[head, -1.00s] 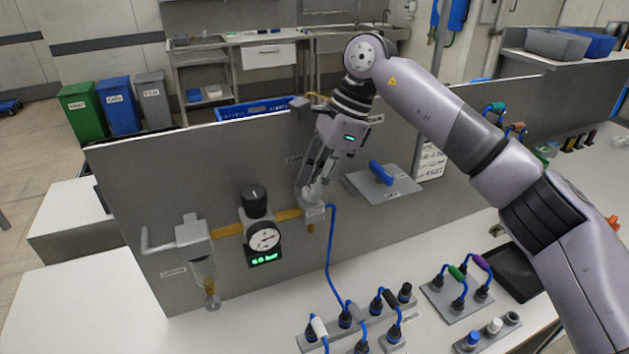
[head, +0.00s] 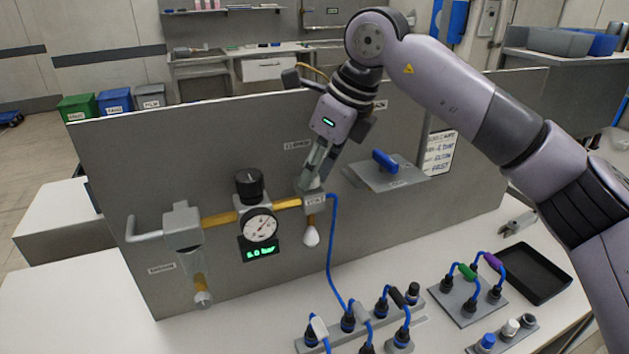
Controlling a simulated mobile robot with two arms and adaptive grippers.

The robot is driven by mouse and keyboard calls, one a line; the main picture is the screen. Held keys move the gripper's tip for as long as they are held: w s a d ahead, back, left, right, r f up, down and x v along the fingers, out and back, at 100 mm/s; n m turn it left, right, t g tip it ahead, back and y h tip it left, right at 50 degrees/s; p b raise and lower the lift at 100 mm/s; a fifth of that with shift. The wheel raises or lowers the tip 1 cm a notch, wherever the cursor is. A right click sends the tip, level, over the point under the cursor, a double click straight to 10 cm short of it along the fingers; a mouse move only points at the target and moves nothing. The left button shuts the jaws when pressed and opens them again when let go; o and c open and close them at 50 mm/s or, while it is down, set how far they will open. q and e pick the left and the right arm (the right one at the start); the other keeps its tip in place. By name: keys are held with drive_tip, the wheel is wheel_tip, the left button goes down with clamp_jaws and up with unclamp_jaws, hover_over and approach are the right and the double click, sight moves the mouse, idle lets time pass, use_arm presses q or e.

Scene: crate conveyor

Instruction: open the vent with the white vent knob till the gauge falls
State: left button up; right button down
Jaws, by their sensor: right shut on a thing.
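The vent block (head: 314,202) sits at the right end of the brass pipe on the grey panel. My right gripper (head: 311,184) reaches down from above and is shut at the top of this block. The white vent knob is largely hidden by the fingers. A white drop-shaped patch (head: 311,237) shows under the brass stub below the block; I cannot tell whether it is solid or a puff of air. The round gauge (head: 260,226) is left of the vent; its green readout (head: 261,254) is too small to read surely. My left gripper is not in view.
A black knob (head: 249,185) stands above the gauge. A filter (head: 186,230) is at the left. A shelf with a blue handle (head: 384,161) is close to the right. A blue hose (head: 331,250) runs down to the sockets. A black tray (head: 535,272) lies right.

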drive_tip(key=m+t+b, duration=0.1)
drive_tip(key=m+b, duration=0.1)
drive_tip(key=m+h+b, duration=0.1)
drive_tip(key=m, duration=0.2)
drive_tip(key=shift+s+a+f+m+t+b, duration=0.1)
drive_tip(key=shift+s+f+m+t+b, duration=0.05)
drive_tip(key=shift+m+t+b, duration=0.2)
drive_tip(key=shift+a+m+t+h+b, duration=0.15)
drive_tip(key=shift+m+h+b, duration=0.35)
drive_tip(key=shift+m, duration=0.55)
drive_tip(key=shift+d+m+t+h+b, duration=0.15)
drive_tip(key=shift+m+h+b, duration=0.35)
drive_tip(key=shift+m, duration=0.5)
drive_tip(key=shift+a, duration=0.1)
drive_tip(key=c, duration=1.3)
unclamp_jaws()
drive_tip(key=shift+r, duration=0.25)
drive_tip(key=v, duration=1.2)
drive_tip(key=shift+s+f, duration=0.1)
